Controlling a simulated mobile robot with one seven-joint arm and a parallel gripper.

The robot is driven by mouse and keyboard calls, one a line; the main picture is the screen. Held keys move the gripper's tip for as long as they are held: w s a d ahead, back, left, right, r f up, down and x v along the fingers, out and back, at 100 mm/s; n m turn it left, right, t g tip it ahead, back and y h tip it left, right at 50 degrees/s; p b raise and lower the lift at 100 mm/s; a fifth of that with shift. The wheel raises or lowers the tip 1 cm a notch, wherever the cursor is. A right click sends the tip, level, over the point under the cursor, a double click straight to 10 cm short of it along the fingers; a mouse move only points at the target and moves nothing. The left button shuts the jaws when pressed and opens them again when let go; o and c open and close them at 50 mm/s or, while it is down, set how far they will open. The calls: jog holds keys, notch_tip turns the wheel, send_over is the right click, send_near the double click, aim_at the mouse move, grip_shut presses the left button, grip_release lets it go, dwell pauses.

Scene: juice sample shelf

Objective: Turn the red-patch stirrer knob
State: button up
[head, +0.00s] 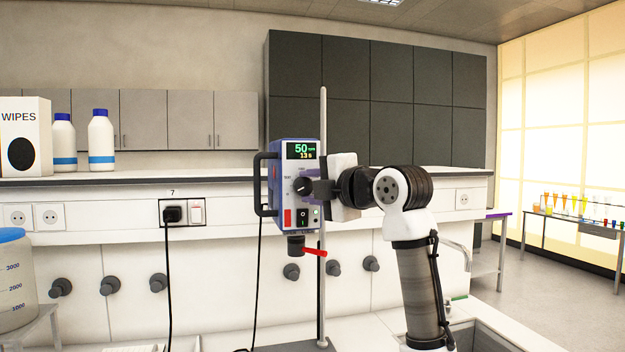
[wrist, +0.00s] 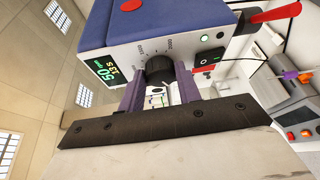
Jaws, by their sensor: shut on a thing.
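The stirrer (head: 290,160) is a blue-purple box with a white front panel, held on a vertical metal rod (head: 323,120). A red patch (head: 287,218) is low on its front. Its display (head: 301,151) reads 50 rpm and 13 s; it also shows in the wrist view (wrist: 105,70). The round black knob (head: 302,186) sits below the display. My gripper (head: 316,188) reaches it from the right. In the wrist view, my purple-grey fingers stand on both sides of the knob (wrist: 159,68) and are shut on it. The knob's pointer is not clear to me.
A black rocker switch (head: 303,214) sits just below the knob. A red lever (head: 314,252) sticks out under the stirrer. Behind runs a white bench with bottles (head: 101,145) and a wipes box (head: 25,140). A graduated beaker (head: 14,280) stands at lower left.

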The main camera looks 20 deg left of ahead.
jog(key=shift+s+a+n, duration=0.1)
jog(key=shift+n, duration=0.4)
jog(key=o, duration=1)
jog(key=shift+s+d, duration=0.25)
jog(key=shift+d, duration=0.25)
jog(key=b+v, duration=0.4)
jog(key=v, duration=0.8)
jog(key=shift+s+d+r, duration=0.25)
jog(key=shift+s+r, duration=0.05)
jog(key=shift+r, duration=0.05)
